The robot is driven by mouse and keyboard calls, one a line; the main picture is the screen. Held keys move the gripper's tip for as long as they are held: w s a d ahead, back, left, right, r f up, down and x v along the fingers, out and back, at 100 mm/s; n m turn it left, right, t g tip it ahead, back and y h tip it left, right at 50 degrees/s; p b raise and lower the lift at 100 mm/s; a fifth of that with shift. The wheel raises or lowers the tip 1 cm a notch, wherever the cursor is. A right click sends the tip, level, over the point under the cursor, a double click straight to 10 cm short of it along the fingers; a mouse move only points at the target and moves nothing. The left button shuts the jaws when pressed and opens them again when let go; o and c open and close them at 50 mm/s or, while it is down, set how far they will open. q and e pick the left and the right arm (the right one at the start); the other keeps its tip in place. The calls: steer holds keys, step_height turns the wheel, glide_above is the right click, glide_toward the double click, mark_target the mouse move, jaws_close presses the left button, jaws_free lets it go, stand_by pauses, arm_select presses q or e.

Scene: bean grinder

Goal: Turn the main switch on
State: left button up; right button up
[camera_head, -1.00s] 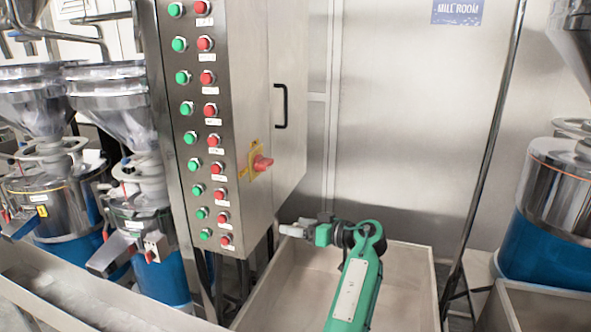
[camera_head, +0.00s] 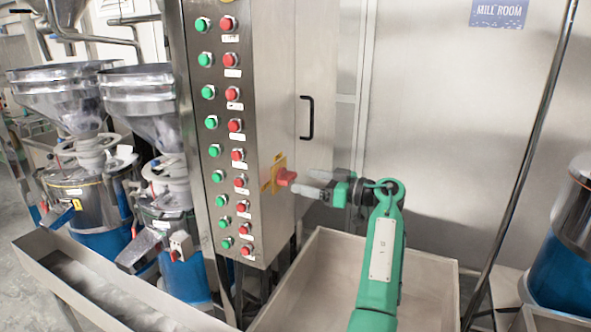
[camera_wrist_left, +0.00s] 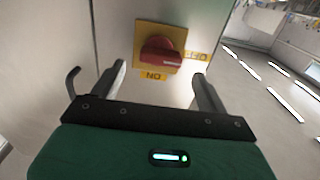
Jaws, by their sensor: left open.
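The main switch is a red rotary knob (camera_head: 286,177) on a yellow plate (camera_head: 274,173), low on the steel control cabinet's side. In the left wrist view the red knob (camera_wrist_left: 160,55) sits on its yellow plate (camera_wrist_left: 183,37), with "NO" lettering below the knob and more lettering at its right. My left gripper (camera_head: 314,189) is just right of the knob and slightly lower in the head view. In the wrist view its two fingers (camera_wrist_left: 158,74) are apart, empty, and either side of the knob's lower part. I cannot tell whether they touch it. My right gripper is not in view.
The steel cabinet (camera_head: 262,75) carries rows of green and red push buttons and a black door handle (camera_head: 306,118). A beige bin (camera_head: 330,255) stands below my left arm. Grinders with steel hoppers (camera_head: 145,95) stand at left. A slanted pole (camera_head: 525,160) is at right.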

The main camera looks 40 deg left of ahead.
mark_target(293, 178)
arm_select(q)
steer(key=p+x, duration=0.1)
steer(key=x, duration=0.2)
steer(key=shift+s+a+r, duration=0.1)
steer(key=shift+s+a, duration=0.05)
steer(key=shift+a, duration=0.4)
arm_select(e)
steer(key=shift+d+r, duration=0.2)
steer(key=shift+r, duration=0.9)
arm_select(q)
steer(key=shift+c, duration=0.5)
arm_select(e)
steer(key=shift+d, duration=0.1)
arm_select(q)
steer(key=c, duration=0.9)
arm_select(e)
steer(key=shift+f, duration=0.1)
